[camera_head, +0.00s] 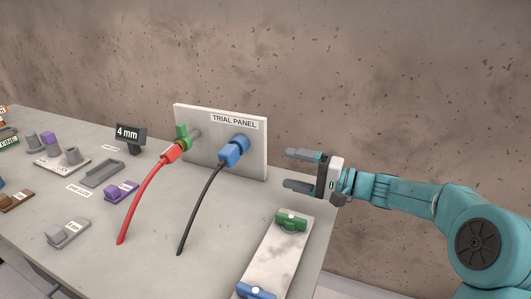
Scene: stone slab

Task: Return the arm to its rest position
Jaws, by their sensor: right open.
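My right gripper (294,170) comes in from the right on a teal arm (405,192). Its two grey fingers are apart and point left, with nothing between them. It is just right of the white trial panel (258,150), over the slab's right edge. A green connector (182,132) and a blue connector (234,151) sit on the panel's face. A red cable (139,203) runs from the red plug at the green connector down to the slab. A black cable (202,205) runs down from the blue one. My left gripper is not in view.
A pale plate (272,256) with a green block (291,221) and a blue block (257,291) lies at the front right. A dark "4 mm" sign (130,134), a grey tray (102,173) and a purple piece (121,192) are left. A speckled wall (350,70) stands behind.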

